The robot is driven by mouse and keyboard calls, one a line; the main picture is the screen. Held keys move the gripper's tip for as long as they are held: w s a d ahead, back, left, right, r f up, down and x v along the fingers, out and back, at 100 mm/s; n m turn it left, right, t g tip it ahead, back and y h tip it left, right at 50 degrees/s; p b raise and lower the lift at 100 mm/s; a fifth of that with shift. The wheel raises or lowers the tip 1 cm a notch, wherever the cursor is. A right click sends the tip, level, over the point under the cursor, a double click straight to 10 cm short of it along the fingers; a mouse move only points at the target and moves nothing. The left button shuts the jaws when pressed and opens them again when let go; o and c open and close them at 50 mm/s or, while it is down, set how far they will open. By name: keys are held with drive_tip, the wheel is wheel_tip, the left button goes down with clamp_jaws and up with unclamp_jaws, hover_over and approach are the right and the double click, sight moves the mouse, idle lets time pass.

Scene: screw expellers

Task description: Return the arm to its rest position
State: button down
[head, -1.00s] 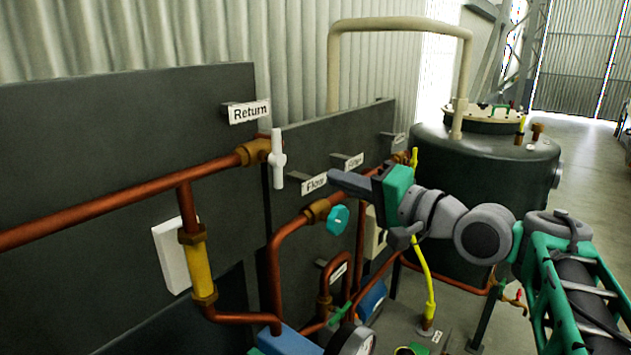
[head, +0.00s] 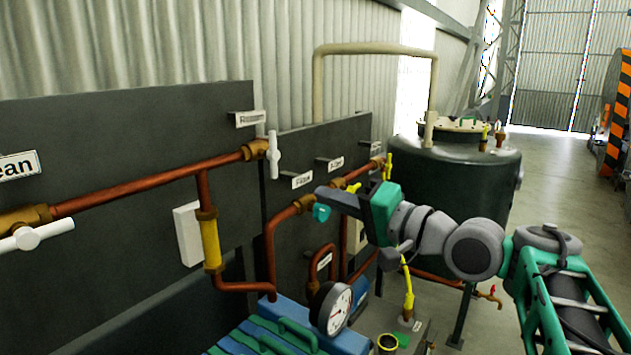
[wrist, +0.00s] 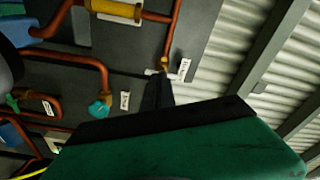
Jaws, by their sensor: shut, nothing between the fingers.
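My gripper (head: 335,197) is at the end of my grey and green arm, right of the middle in the head view. Its dark fingers point left toward the pipe panel and look closed together, with nothing held. In the wrist view the dark fingers (wrist: 158,92) show above the green gripper body. In the head view the fingers overlap the area of the teal valve knob (head: 321,212); I cannot tell whether they touch. The white-handled Return valve (head: 274,155) is up and to the left of the fingers, its handle upright.
Dark panels (head: 120,130) with copper pipes (head: 150,182) stand on the left. A pressure gauge (head: 338,312) and blue-green equipment (head: 270,340) are below. A dark tank (head: 455,185) stands behind my arm. Open floor (head: 575,220) lies to the right.

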drive_tip(key=w+d+f+n+g+h, duration=0.15)
drive_tip(key=d+f+h, duration=0.4)
drive_tip(key=f, duration=0.65)
drive_tip(key=w+d+f+n+g+h, duration=0.15)
drive_tip(key=d+f+h, duration=0.25)
drive_tip(key=d+f, duration=0.55)
drive_tip(key=s+d+f+m+g+h, duration=0.1)
drive_tip(key=s+d+f+g+h, duration=0.15)
drive_tip(key=s+f, duration=0.55)
drive_tip(key=s+d+f+m+g+h, duration=0.15)
drive_tip(key=s+f+g, duration=0.25)
drive_tip(key=s+f, duration=0.4)
drive_tip(key=s+a+r+n+t, duration=0.1)
drive_tip(key=s+a+r+n, duration=0.1)
drive_tip(key=a, duration=0.4)
drive_tip(key=shift+s+a+r+n+h, duration=0.35)
drive_tip(key=shift+s+r, duration=0.5)
drive_tip(key=shift+s, duration=0.2)
drive_tip(key=shift+d+t, duration=0.1)
drive_tip(key=shift+t, duration=0.15)
